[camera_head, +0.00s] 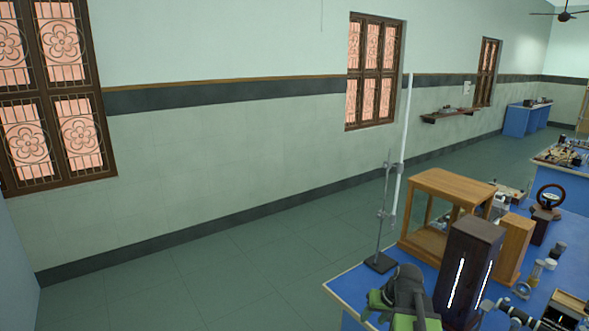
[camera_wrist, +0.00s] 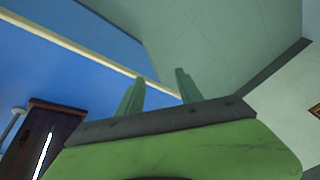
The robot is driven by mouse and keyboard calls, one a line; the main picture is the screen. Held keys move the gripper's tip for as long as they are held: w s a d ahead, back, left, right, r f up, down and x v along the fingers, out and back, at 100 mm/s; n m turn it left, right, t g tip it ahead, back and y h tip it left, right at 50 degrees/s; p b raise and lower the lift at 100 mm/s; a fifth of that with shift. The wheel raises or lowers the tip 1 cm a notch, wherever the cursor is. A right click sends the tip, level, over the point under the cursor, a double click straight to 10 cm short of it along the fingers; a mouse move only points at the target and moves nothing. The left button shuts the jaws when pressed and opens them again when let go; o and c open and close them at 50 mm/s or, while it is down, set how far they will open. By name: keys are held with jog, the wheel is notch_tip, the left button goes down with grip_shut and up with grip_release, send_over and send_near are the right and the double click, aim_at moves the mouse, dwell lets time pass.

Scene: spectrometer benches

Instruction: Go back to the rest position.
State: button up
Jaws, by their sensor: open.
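My gripper (camera_wrist: 158,92) shows in the wrist view with its two green fingers apart and nothing between them. Behind the fingers are the pale edge of the blue bench and the floor. In the head view, part of my green and dark grey arm (camera_head: 405,295) shows at the bottom, over the near left corner of the blue bench (camera_head: 345,285). The fingertips cannot be made out there. A dark wooden box with bright slits (camera_head: 469,262) stands just right of my arm. It also shows at the lower left of the wrist view (camera_wrist: 60,122).
A retort stand (camera_head: 383,215) and a wooden glass-sided case (camera_head: 450,188) stand behind my arm. Bottles and instruments crowd the bench to the right. More blue benches (camera_head: 527,118) stand farther back. The floor (camera_head: 200,285) left of the bench is clear up to the windowed wall.

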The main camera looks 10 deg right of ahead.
jog(key=w+a+f+n+g, duration=0.15)
jog(key=a+n, duration=0.25)
jog(key=a, duration=1.8)
jog(key=s+a+g+h, duration=0.1)
jog(key=s+a+g, duration=0.1)
jog(key=s, duration=0.3)
jog(key=shift+s+a+m, duration=0.25)
jog(key=shift+a+m, duration=0.05)
jog(key=shift+a, duration=0.35)
jog(key=shift+f+g, duration=0.1)
jog(key=shift+g, duration=0.15)
